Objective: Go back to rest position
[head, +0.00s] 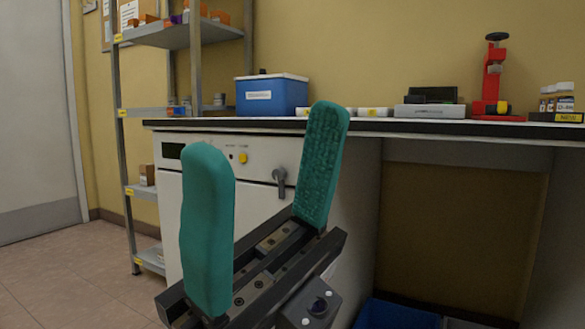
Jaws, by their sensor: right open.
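My right gripper (264,180) is close to the camera in the head view, with two teal padded fingers spread wide apart. Nothing is between the fingers. It is in front of the white cabinet (255,160) under the bench and hides part of it. My left gripper does not show.
A bench (460,128) holds a blue box (272,95), a grey device (430,110), a red stand (494,80) and several small bottles (565,98). A metal shelf (195,80) stands at left. A blue bin (400,315) sits below the bench. The floor at left is clear.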

